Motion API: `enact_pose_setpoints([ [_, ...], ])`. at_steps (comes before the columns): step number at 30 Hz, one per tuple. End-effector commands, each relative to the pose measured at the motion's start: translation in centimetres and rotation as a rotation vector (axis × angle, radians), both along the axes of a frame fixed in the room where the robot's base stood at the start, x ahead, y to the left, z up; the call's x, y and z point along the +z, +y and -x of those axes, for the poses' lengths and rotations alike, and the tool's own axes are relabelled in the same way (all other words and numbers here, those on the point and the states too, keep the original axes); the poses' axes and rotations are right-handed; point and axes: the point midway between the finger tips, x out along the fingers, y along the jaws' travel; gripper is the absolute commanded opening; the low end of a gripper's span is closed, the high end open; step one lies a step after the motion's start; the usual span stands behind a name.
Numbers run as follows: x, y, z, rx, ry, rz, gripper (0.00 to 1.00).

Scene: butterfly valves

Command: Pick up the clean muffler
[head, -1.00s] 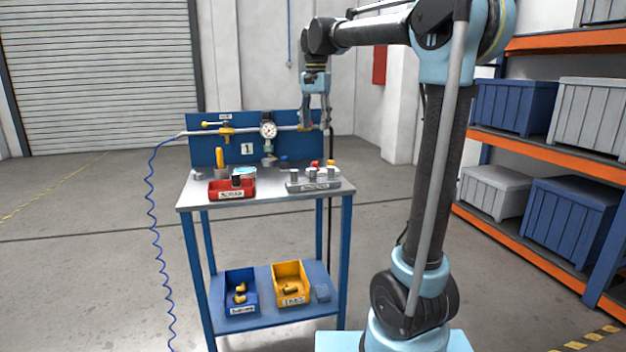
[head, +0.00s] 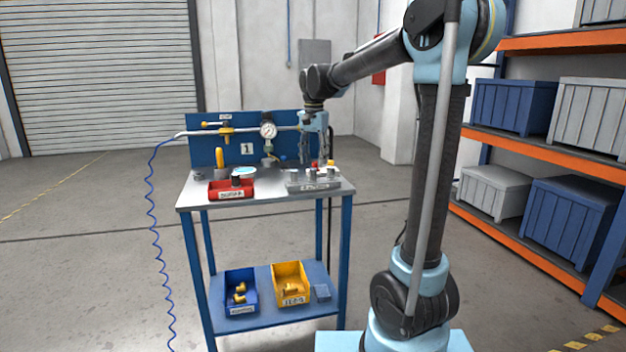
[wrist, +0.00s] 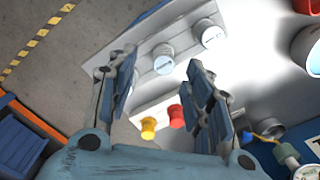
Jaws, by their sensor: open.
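A grey labelled holder (head: 313,185) stands at the right front of the bench top, with several short grey cylinders in it. I cannot tell which, if any, is the clean muffler. My gripper (head: 315,162) points down just above and behind this holder. In the wrist view my gripper (wrist: 161,58) is open and empty. One pale-topped cylinder (wrist: 163,60) shows between its fingertips, and another cylinder (wrist: 208,34) shows up and right of it. Contact with them is not visible. A yellow knob (wrist: 148,127) and a red knob (wrist: 177,116) show between the finger bases.
A red bin (head: 231,190) stands at the bench's left front. A blue back panel (head: 205,152) carries a pipe and a gauge (head: 268,130). Blue (head: 240,291) and yellow (head: 291,284) bins sit on the lower shelf. A shelving rack (head: 545,55) stands at right.

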Motion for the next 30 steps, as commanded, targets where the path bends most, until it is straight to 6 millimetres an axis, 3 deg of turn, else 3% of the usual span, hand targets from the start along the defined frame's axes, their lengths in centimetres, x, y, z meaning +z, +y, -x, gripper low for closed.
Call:
enact_pose_setpoints([
  [12,-4.6,0.4,-0.5,0.0,0.0,0.0,0.47],
  [22,-5.2,0.4,-0.5,0.0,0.0,0.0,0.47],
  [28,-5.2,0.4,-0.5,0.0,0.0,0.0,0.02],
  [30,-5.2,0.4,-0.5,0.0,0.0,0.0,0.02],
])
